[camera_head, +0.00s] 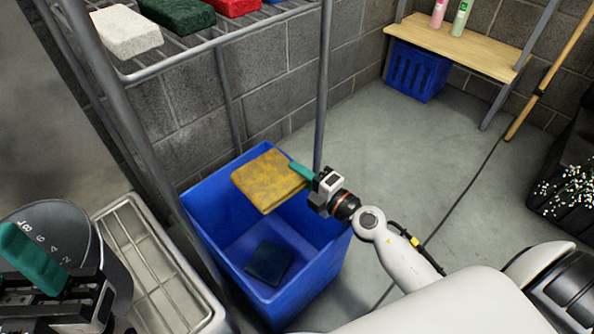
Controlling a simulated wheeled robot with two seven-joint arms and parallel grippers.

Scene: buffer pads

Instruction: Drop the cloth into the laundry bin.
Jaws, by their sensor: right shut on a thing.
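A folded yellow cloth (268,180) is held over the blue laundry bin (315,272), near its back rim. My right gripper (302,172) is shut on the right edge of the cloth, its teal fingertips at that edge. The bin is open at the top, and a dark folded cloth (268,262) lies on its floor. My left gripper (32,258) shows only partly at the lower left, with one teal finger seen; whether it is open or shut is unclear.
A metal rack with white (126,32), green (178,14) and red pads stands at the upper left, its post beside the bin. A grey grated tray (150,262) is left of the bin. A wooden bench (455,45) holds bottles, with a blue crate (417,72) below.

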